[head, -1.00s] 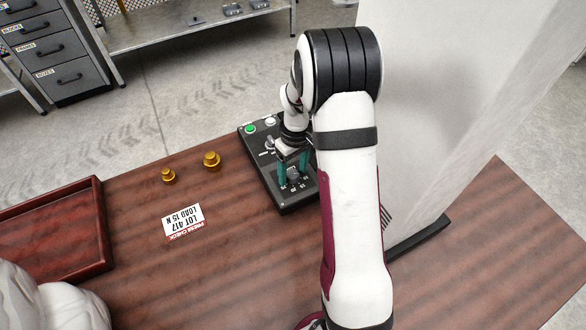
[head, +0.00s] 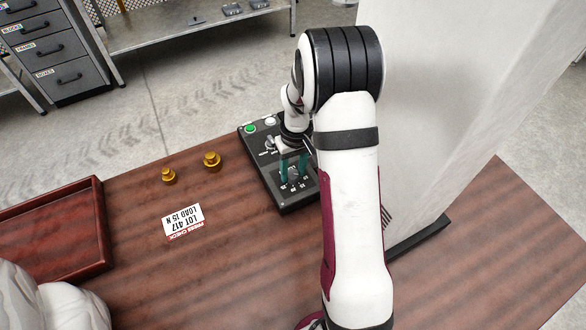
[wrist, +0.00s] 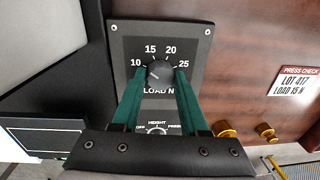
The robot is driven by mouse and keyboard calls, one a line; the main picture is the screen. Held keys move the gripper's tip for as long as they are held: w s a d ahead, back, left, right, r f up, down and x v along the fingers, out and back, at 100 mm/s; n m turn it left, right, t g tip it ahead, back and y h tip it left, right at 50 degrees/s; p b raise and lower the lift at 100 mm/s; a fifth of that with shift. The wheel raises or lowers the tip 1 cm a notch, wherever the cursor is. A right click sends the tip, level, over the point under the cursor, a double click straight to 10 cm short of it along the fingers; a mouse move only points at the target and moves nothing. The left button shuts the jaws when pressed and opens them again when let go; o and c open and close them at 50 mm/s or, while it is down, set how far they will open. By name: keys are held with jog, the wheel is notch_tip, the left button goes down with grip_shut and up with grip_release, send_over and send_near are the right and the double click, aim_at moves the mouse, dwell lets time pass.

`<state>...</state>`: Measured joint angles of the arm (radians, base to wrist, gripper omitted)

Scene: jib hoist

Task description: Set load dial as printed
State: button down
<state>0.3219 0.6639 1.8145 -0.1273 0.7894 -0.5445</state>
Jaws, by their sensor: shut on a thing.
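The load dial (wrist: 160,72) is a dark round knob on a grey plate marked 10, 15, 20 and 25, with LOAD N below it. My gripper (wrist: 160,70) has its two teal fingers shut on the dial, one on each side. A light pointer line shows on the knob, but I cannot tell surely which mark it faces. In the head view my gripper (head: 293,172) is over the near end of the black control panel (head: 297,206), partly hiding the dial. The printed card (head: 183,221) lies on the table; in the wrist view the card (wrist: 296,82) reads LOT 417, LOAD 15 N.
A smaller HEIGHT selector (wrist: 157,129) and a green button (head: 250,129) are on the same panel. Two brass weights (head: 212,161) (head: 168,175) stand left of it. A red-brown tray (head: 60,245) is at the left. A pale column (head: 440,130) rises at the right.

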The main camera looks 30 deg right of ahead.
aim_at(296, 174)
jog(key=m, duration=0.5)
jog(key=shift+m, duration=0.6)
jog(key=shift+c, duration=2.2)
grip_release()
notch_tip(296, 174, up, 16)
jog(key=shift+s+d, duration=0.25)
jog(key=shift+d, duration=0.05)
jog(key=shift+f, duration=0.1)
